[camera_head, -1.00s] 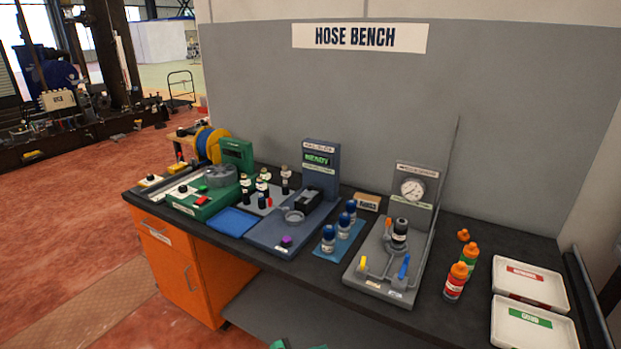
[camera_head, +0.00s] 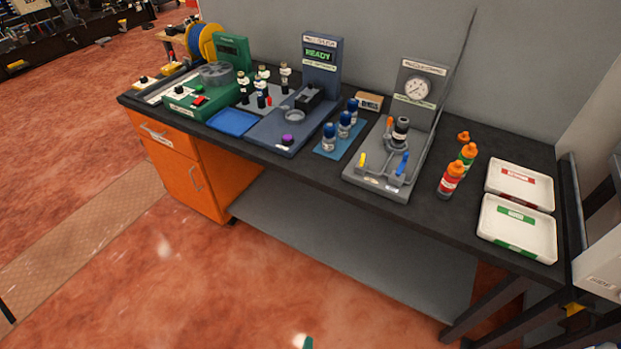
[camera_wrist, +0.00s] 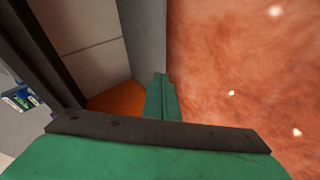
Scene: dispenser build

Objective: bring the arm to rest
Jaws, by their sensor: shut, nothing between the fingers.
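My gripper (camera_wrist: 160,90) shows in the wrist view with its two green fingers side by side and closed together, nothing between them. It points along the edge of a grey surface, with the red floor on the right. Nothing is seen touching the fingertips. In the head view only a small green piece of my arm or gripper (camera_head: 308,342) shows at the bottom edge, in front of the bench. The rest of the arm is out of that view.
The dark bench top (camera_head: 440,213) carries a gauge stand (camera_head: 415,90), a READY display station (camera_head: 320,60), several bottles and two white trays (camera_head: 520,185). An orange cabinet (camera_head: 185,175) and a grey lower shelf (camera_head: 350,235) are below. The floor (camera_head: 200,290) in front is clear.

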